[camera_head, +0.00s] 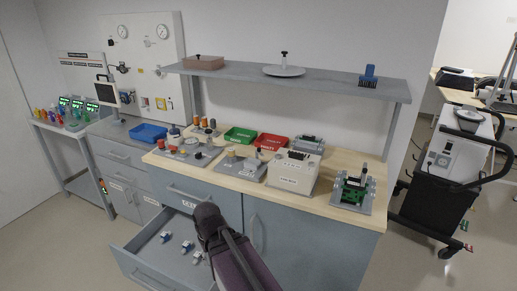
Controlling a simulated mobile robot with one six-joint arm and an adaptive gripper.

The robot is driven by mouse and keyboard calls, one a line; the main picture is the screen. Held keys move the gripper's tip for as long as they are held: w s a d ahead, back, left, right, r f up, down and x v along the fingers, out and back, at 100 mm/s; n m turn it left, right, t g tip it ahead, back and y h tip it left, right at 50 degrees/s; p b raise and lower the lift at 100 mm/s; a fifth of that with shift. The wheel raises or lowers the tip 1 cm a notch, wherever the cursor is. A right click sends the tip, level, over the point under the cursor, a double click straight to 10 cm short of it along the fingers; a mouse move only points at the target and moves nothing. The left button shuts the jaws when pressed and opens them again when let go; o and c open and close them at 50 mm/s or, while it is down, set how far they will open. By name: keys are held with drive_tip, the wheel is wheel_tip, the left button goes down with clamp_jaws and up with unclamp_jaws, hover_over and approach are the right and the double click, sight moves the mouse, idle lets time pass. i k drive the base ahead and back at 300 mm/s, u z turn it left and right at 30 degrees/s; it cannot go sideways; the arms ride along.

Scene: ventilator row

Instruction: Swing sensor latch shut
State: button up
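I cannot pick out the sensor latch for certain at this size. A grey fixture with a green board (352,190) stands at the right end of the wooden worktop. A pale box-shaped unit with dark pieces on top (293,173) stands left of it. Whether either carries the latch, and whether a latch is open or shut, is too small to tell. My dark arm rises from the bottom middle in front of the drawer cabinet. My gripper is not visible, so its distance from these units cannot be told.
A drawer (142,277) stands open at the front, holding several small blue-and-white parts. Grey plates with knobs, a green tray (240,135) and a red tray (271,142) crowd the worktop. A shelf (335,84) hangs above. A black cart (435,205) stands right, beyond some open floor.

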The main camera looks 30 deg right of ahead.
sight(258, 150)
drive_tip(key=u, duration=0.15)
drive_tip(key=k, duration=0.5)
drive_tip(key=z, duration=0.8)
drive_tip(key=i, duration=0.7)
drive_tip(key=u, duration=0.05)
